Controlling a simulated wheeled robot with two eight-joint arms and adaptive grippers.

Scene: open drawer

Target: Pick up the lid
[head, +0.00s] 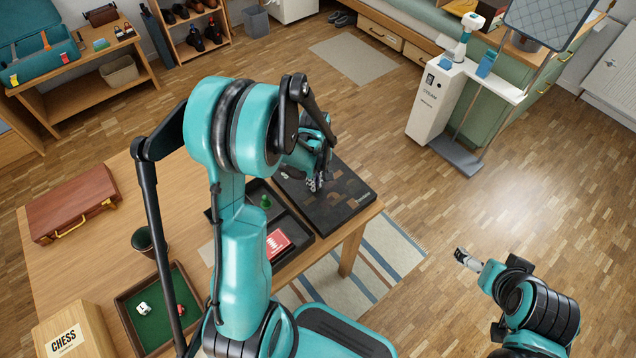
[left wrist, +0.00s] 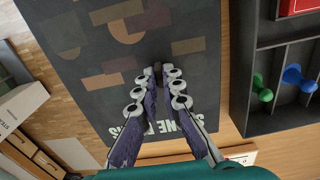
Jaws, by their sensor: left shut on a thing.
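The lid (head: 342,212) is a dark flat rectangular board with brown and tan shapes and pale lettering. It lies at the table's right corner, beside the dark tray, and also fills much of the left wrist view (left wrist: 80,85). My left gripper (head: 314,184) is over the lid, pointing down. In the left wrist view its fingers (left wrist: 158,82) are closed together on a small dark part at the lid, which they mostly hide. I cannot tell whether the lid is clear of the table. My right gripper (head: 464,258) is over the floor at right, away from the lid; its jaw opening is unclear.
The compartmented tray (left wrist: 251,85) beside the lid holds a red box (head: 277,243), a green piece (left wrist: 262,88) and a blue piece (left wrist: 292,74). A brown case (head: 72,203), a green-lined tray (head: 120,304) and a chess box (head: 80,335) are on the table's left.

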